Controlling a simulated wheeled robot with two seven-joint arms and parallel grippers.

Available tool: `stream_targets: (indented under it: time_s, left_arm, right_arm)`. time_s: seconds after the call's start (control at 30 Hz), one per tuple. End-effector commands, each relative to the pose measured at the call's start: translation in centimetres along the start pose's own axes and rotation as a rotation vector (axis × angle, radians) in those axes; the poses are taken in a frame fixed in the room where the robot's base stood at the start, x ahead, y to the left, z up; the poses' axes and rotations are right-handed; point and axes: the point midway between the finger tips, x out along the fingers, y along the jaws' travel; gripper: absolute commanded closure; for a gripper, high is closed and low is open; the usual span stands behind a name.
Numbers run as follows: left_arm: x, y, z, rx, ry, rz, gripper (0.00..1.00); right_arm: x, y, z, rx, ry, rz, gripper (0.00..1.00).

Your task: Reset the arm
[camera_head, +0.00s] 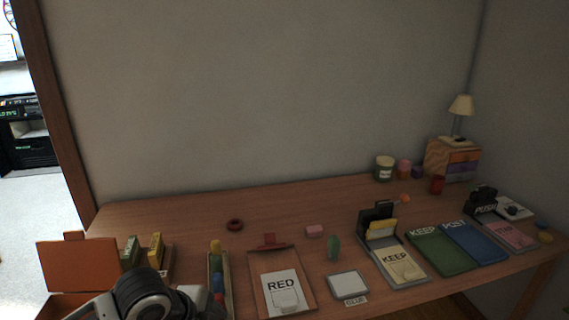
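In the head view, a black and white rounded link of one of my arms shows at the bottom left, in front of the desk. No gripper fingers can be made out there, so I cannot see my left gripper. My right arm and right gripper are not in view. The link hides part of the items behind it at the desk's front left.
The wooden desk (190,212) holds an open orange box (77,267), a RED clipboard (255,282), a KEEP holder (418,279), green (441,252) and blue (474,244) folders, and a small drawer unit (438,155) with a lamp (461,106). The back left is mostly clear.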

Motion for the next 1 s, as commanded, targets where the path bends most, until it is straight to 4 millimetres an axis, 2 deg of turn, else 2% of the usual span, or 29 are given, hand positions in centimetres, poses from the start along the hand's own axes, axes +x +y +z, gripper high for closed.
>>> stream_targets:
  time_s: [0.03, 0.1, 0.23, 0.37, 0.5, 0.6, 0.7, 1.0]
  left_arm:
    - [1.5, 0.9, -1.0, -0.088, 0.053, -0.026, 0.25]
    - [3.3, 1.6, -2.1, -0.238, 0.126, -0.087, 0.25]
    - [6.1, 3.8, -2.8, -0.578, 0.249, -0.209, 0.25]
    - [7.9, 7.2, -1.1, -0.905, 0.314, -0.33, 0.25]
    - [8.6, 11.7, 1.6, -1.162, 0.327, -0.441, 0.25]
    - [8.5, 14.4, 3.0, -1.266, 0.32, -0.497, 0.25]
    - [8.3, 15.9, 3.8, -1.318, 0.316, -0.529, 0.25]
    - [8.2, 16.4, 4.1, -1.333, 0.316, -0.541, 0.25]
  right_arm:
    - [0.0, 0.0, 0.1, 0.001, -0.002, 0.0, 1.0]
    - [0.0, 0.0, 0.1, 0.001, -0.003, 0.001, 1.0]
    - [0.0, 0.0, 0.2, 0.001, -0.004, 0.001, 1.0]
    - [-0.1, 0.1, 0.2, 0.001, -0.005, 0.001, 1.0]
    - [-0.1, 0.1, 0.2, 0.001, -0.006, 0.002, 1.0]
    - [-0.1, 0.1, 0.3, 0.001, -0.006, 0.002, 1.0]
    - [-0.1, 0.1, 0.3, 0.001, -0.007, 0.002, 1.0]
    - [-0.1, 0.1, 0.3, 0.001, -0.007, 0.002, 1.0]
